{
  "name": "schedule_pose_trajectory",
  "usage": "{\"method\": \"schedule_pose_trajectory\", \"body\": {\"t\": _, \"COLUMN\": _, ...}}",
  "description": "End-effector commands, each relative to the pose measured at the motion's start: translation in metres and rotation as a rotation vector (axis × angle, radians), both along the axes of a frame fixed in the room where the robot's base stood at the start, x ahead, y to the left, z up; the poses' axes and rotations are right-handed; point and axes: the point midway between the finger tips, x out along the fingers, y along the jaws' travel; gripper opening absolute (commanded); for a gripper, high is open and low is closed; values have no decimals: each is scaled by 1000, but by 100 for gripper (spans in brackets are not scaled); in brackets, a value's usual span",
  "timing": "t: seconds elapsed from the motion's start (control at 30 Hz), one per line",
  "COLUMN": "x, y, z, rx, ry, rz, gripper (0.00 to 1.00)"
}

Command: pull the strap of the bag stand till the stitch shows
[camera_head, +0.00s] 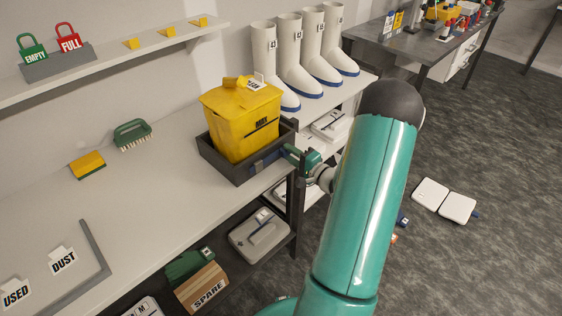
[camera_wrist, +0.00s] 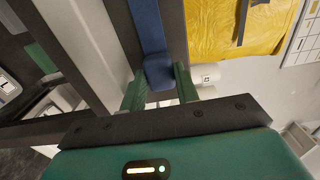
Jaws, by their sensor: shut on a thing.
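The yellow bag (camera_head: 240,118), marked in black on its front, stands upright in a dark grey tray-like stand (camera_head: 228,172) at the bench's right end. The blue strap (camera_wrist: 146,25) runs from the stand toward my gripper in the wrist view. A short piece of the strap (camera_head: 268,160) also shows at the stand's front. My gripper (camera_wrist: 160,88) has its green fingers on either side of the strap's blue end and is shut on it. In the head view my gripper (camera_head: 293,153) is at the stand's front right corner. I see no stitch on the visible strap.
A green brush (camera_head: 132,134) and a yellow sponge (camera_head: 87,165) lie left of the stand on the bench (camera_head: 150,205). White boots (camera_head: 290,55) stand behind it. A shelf (camera_head: 110,60) runs along the wall. Boxes sit under the bench. The bench's middle is clear.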

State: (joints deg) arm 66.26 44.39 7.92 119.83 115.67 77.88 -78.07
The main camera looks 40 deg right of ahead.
Motion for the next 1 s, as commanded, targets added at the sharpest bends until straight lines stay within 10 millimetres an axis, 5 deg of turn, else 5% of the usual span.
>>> {"method": "schedule_pose_trajectory", "body": {"t": 0.37, "x": 0, "y": -13, "z": 0, "rx": -1, "ry": 1, "rz": -2, "gripper": 0}}
{"method": "schedule_pose_trajectory", "body": {"t": 0.4, "x": 0, "y": -13, "z": 0, "rx": -1, "ry": 1, "rz": -2, "gripper": 35}}
{"method": "schedule_pose_trajectory", "body": {"t": 0.43, "x": 0, "y": -13, "z": 0, "rx": -1, "ry": 1, "rz": -2, "gripper": 40}}
{"method": "schedule_pose_trajectory", "body": {"t": 0.77, "x": -2, "y": -13, "z": 0, "rx": -1, "ry": 1, "rz": -2, "gripper": 40}}
{"method": "schedule_pose_trajectory", "body": {"t": 1.0, "x": -33, "y": -14, "z": 0, "rx": 0, "ry": 2, "rz": -5, "gripper": 40}}
